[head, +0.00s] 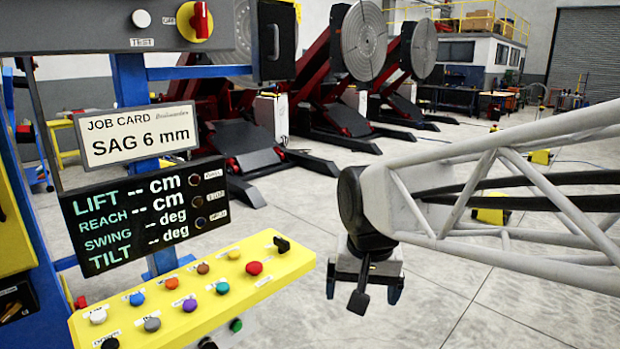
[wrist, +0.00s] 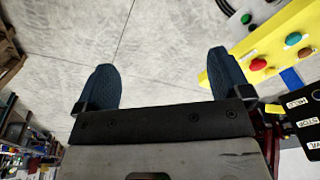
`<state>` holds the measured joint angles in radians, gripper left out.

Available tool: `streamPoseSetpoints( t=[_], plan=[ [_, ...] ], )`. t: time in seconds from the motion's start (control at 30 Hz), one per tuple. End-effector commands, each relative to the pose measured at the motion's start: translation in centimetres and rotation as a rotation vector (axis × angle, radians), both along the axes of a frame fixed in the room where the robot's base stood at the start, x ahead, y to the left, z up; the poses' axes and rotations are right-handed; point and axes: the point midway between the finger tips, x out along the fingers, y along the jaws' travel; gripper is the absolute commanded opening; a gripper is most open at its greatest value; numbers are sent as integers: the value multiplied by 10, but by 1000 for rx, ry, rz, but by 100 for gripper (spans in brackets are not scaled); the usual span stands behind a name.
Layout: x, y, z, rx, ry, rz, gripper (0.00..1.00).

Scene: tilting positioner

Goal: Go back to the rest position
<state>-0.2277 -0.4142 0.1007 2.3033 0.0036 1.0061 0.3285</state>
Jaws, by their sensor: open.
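My gripper (head: 362,292) hangs at the end of my white lattice arm, to the right of the yellow button panel, in the head view. It points down over the bare floor and touches nothing. In the wrist view my gripper (wrist: 163,88) shows its two blue fingers spread wide apart, with only grey floor between them. It is open and empty.
The yellow button panel (head: 190,318) with several coloured buttons stands at the left, below a dark display (head: 148,212) and a job card (head: 136,133) reading SAG 6 mm. Red positioners with round grey plates (head: 364,41) stand behind. Floor (head: 480,325) below my arm is clear.

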Motion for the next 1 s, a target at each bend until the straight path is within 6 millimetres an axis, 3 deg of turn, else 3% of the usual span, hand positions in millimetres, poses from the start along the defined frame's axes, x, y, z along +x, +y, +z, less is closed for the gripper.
streamPoseSetpoints(
  t=[0.2, 0.5, 0.7, 1.0],
  plan=[
    [-44, -47, -14, -17, -38, 23, 96],
    [-98, -89, -36, -48, -80, 60, 96],
    [-114, -99, -45, -59, -91, 73, 96],
    [-116, -100, -46, -61, -92, 77, 96]
  ],
)
